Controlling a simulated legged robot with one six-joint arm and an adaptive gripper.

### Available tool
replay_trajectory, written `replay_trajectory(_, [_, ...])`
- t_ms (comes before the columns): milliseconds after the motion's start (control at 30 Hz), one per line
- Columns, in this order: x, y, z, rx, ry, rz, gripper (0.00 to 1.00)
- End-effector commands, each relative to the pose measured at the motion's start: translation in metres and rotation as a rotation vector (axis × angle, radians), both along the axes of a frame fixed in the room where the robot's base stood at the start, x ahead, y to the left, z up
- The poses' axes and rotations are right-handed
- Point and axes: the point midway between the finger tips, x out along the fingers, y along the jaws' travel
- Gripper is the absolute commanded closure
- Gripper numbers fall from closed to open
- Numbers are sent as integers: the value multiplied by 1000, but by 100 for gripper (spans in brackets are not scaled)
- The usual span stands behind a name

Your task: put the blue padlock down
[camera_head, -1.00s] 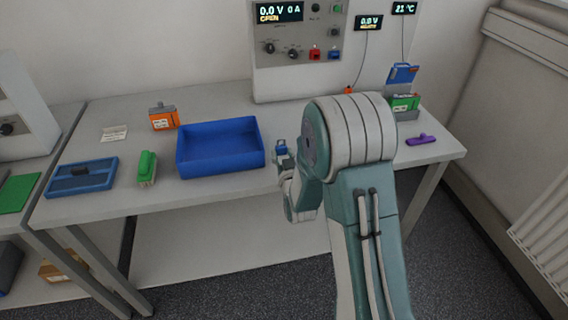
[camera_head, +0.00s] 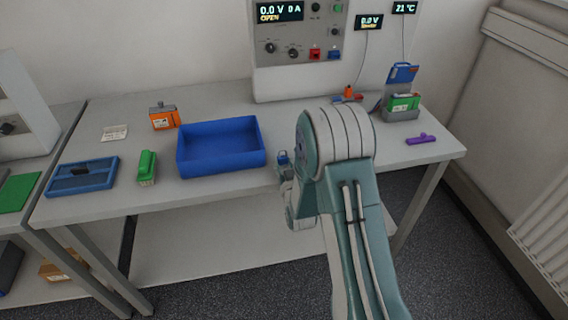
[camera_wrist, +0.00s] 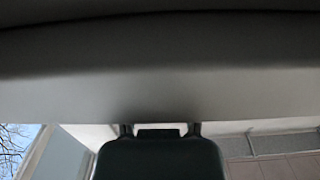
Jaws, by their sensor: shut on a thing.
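The blue padlock (camera_head: 283,157) shows as a small blue shape with a grey part, just right of the blue bin in the head view. My gripper (camera_head: 284,168) is shut on it, near the front part of the table. Whether the padlock touches the table top I cannot tell. In the wrist view my gripper (camera_wrist: 160,131) shows from behind, with a dark shape between its fingers; the padlock cannot be made out there.
The blue bin (camera_head: 221,168) stands left of my gripper. A purple object (camera_head: 421,139) and a grey holder (camera_head: 401,115) are at right. The front table strip is bare.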

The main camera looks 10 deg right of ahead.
Motion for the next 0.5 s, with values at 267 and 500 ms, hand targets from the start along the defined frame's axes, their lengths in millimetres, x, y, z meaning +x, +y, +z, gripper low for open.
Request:
replay_trajectory(267, [0, 0, -5, 0, 1, 0, 48])
replay_trajectory(500, [0, 0, -6, 0, 3, 0, 18])
